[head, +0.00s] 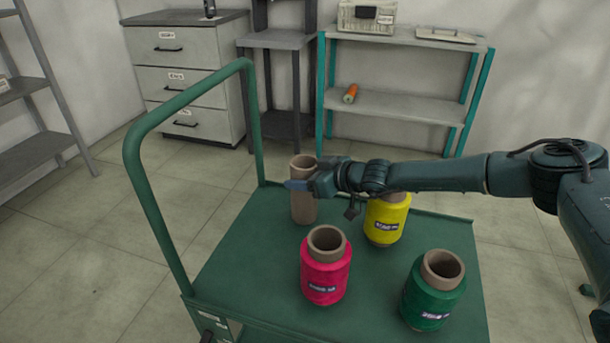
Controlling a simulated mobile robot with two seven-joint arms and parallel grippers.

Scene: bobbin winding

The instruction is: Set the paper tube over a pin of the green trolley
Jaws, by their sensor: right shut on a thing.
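The brown paper tube (304,208) stands upright at the back left of the green trolley (238,262). My right gripper (301,185) reaches in from the right and is shut on the tube's upper part. The gripper hides part of the tube's side. The tube's lower end looks close to the trolley deck; I cannot tell whether it touches it or whether a pin is inside. No bare pin shows. My left gripper is not in view.
A pink bobbin (326,272), a yellow bobbin (385,221) and a green bobbin (432,290) stand on the trolley. The yellow one is partly behind my right wrist. The trolley's handle (160,205) rises on the left. Drawers (190,80) and shelves (400,105) stand behind.

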